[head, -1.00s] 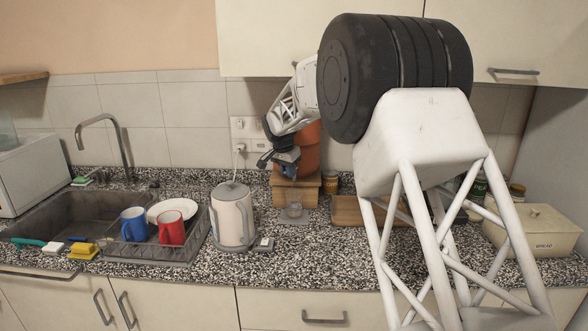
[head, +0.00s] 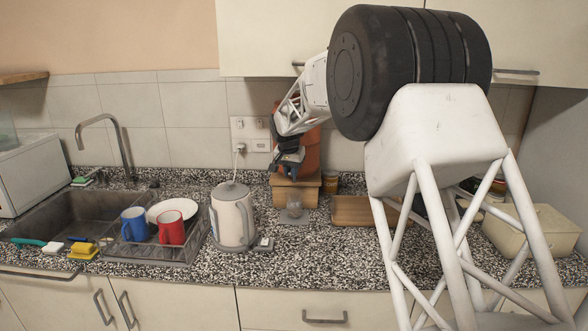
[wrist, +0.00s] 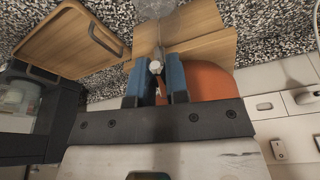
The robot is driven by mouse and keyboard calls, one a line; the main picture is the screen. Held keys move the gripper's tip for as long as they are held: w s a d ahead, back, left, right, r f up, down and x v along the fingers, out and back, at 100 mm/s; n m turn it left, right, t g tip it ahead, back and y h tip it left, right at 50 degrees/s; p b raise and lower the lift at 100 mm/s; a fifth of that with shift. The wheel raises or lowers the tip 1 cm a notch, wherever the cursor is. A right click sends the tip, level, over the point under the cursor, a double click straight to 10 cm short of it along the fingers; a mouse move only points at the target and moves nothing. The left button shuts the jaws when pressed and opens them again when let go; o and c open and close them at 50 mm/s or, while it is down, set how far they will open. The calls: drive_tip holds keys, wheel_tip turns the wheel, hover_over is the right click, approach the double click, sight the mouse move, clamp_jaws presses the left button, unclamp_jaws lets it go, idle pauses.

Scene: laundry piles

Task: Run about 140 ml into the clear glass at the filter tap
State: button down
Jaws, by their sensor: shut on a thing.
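The orange clay filter (head: 312,150) stands on a wooden stand (head: 296,194) against the back wall. It also shows in the wrist view (wrist: 212,84). My gripper (head: 291,165) is at the front of the filter. In the wrist view its two blue fingers (wrist: 158,80) are on either side of the small metal tap (wrist: 155,67) and shut on it. The clear glass (head: 294,209) stands upright below the gripper, in front of the stand. It is partly cut off in the wrist view (wrist: 152,8). Its water level is too small to tell.
A white kettle (head: 232,217) stands left of the glass. A rack with a blue mug (head: 134,224) and a red mug (head: 171,228) is further left.

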drive_tip(key=shift+d+n, duration=0.1)
drive_tip(key=shift+n, duration=0.3)
drive_tip(key=shift+s+d+n+y, duration=0.1)
drive_tip(key=shift+d+n+y, duration=0.1)
drive_tip(key=shift+n, duration=0.45)
drive_tip(key=shift+d+n+y, duration=0.2)
drive_tip(key=shift+n, duration=0.45)
drive_tip(key=shift+c, duration=2.2)
unclamp_jaws()
drive_tip(key=shift+r, duration=0.15)
drive_tip(key=w+v, duration=0.2)
drive_tip(key=v, duration=0.6)
drive_tip(key=shift+r, duration=0.5)
drive_tip(key=shift+d, duration=0.1)
